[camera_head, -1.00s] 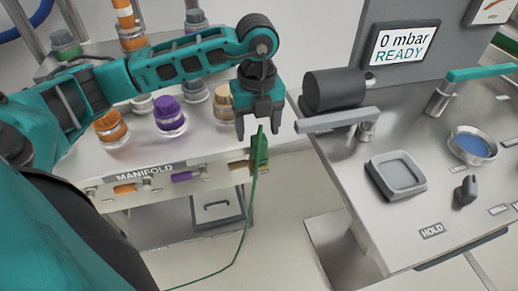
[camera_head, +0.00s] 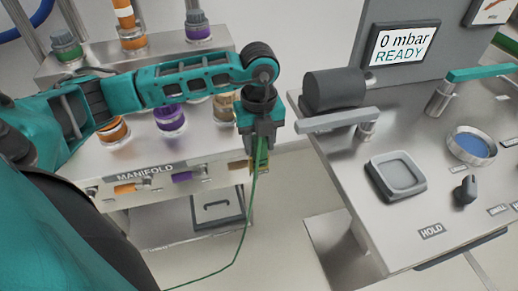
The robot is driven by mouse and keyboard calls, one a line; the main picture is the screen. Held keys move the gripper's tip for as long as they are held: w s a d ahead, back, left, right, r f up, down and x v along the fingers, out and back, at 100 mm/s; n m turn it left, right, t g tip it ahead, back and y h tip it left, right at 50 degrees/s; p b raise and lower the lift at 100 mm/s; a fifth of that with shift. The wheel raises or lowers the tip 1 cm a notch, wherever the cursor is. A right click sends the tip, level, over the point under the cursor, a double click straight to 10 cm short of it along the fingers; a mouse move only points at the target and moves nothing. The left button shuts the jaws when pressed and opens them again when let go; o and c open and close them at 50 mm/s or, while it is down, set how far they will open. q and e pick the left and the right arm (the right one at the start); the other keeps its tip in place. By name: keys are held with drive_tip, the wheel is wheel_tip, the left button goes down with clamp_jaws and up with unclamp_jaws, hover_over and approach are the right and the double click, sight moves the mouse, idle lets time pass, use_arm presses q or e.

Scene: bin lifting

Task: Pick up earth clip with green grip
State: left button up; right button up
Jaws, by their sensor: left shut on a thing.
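The earth clip (camera_head: 261,152) with its green grip shows at the right end of the manifold bench. A thin green cable (camera_head: 243,235) hangs from it and curves down to the lower left. My left gripper (camera_head: 261,138) comes down from above and is shut on the clip's green grip. The fingers hide part of the grip. The clip's lower end is by the bench's front right corner; I cannot tell whether it still touches there. My right gripper is not in view.
The manifold bench (camera_head: 140,190) carries several capped ports, including an orange cap (camera_head: 113,130) and a purple cap (camera_head: 169,112). At right, a steel bench (camera_head: 350,225) holds a dark cylinder (camera_head: 334,90), a grey bar handle (camera_head: 337,120) and a square tray (camera_head: 396,163). A floor gap separates the benches.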

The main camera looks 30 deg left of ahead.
use_arm(q)
drive_tip(key=c, duration=0.5)
drive_tip(key=shift+r, duration=0.15)
wheel_tip(320, 180, up, 20)
drive_tip(key=p, duration=0.1)
drive_tip(key=shift+p, duration=0.4)
drive_tip(key=shift+f, duration=0.2)
